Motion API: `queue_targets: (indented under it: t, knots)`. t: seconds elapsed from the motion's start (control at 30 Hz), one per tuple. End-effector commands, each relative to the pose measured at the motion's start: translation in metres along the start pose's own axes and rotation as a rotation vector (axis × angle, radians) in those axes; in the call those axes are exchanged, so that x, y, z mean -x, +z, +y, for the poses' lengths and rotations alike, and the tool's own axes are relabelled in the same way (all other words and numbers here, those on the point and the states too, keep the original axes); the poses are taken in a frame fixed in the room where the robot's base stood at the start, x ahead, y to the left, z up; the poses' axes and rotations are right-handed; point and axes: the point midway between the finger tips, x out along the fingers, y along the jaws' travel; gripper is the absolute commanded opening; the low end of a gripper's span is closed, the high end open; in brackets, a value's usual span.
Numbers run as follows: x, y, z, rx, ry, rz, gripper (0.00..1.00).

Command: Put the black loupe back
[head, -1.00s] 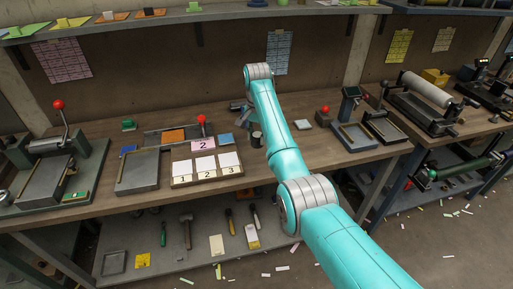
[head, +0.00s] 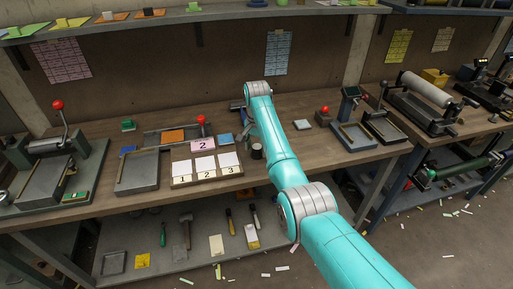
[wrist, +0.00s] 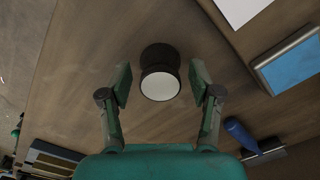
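The black loupe (head: 257,151) stands on the wooden bench, to the right of the numbered cards. In the wrist view the loupe (wrist: 160,72) shows as a short black cylinder with a pale round lens face. My gripper (wrist: 160,84) is open, with one finger on each side of the loupe and a visible gap at both sides. In the head view my gripper (head: 250,132) is mostly hidden by my arm, just behind the loupe.
A board with white cards marked 1, 2, 3 (head: 207,178) and a pink card 2 (head: 203,144) stand left of the loupe. A blue-handled tool (wrist: 238,132) lies near my gripper. Bench right of it holds a grey block (head: 302,124).

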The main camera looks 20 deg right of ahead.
Motion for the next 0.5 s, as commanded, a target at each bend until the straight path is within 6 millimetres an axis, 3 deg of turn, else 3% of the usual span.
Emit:
queue_targets:
  t: [0.3, 0.5]
  knots:
    - [0.003, 0.0, 0.0, 0.0, -0.001, 0.001, 0.64]
    - [0.029, -0.001, -0.001, 0.0, -0.002, 0.002, 0.64]
